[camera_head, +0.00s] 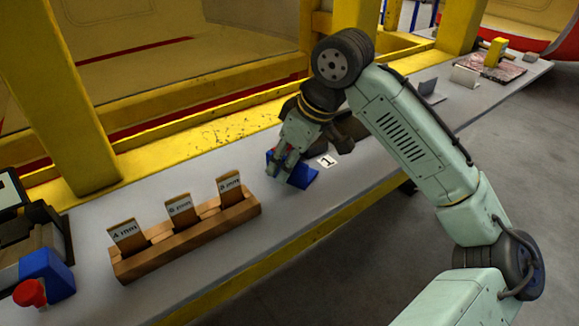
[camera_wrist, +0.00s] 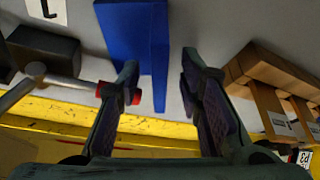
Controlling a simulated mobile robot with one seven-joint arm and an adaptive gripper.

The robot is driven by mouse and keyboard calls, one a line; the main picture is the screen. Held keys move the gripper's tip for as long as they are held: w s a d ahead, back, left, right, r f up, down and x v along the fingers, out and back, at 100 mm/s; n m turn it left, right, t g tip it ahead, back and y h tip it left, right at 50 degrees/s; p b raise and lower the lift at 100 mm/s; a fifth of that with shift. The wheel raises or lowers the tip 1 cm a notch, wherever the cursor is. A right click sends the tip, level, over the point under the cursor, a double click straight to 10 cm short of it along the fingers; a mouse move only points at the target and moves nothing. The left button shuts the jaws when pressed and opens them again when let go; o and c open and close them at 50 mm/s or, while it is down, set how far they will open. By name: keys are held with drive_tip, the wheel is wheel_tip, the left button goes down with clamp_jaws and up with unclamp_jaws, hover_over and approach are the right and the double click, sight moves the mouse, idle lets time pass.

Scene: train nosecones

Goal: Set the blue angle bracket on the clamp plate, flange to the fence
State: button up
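The blue angle bracket (camera_head: 299,177) lies on the grey bench beneath my gripper (camera_head: 281,163). In the wrist view, the bracket (camera_wrist: 128,28) shows a broad face and an upright flange (camera_wrist: 160,52) that reaches between my fingertips. My gripper (camera_wrist: 160,82) is open. The flange is closer to the left finger, with a clear gap to the right finger. A mottled plate with a yellow block (camera_head: 495,55) lies at the far end of the bench. I cannot tell for certain whether it is the clamp plate.
A dark block (camera_wrist: 42,50) and a metal rod with a red tip (camera_wrist: 103,90) are close to the left finger. A wooden rack (camera_head: 190,237) with thickness-marked cards stands left. A blue box with a red button (camera_head: 45,275) is at lower left. Grey brackets (camera_head: 430,90) stand farther along.

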drive_tip(key=shift+c, duration=0.5)
clamp_jaws()
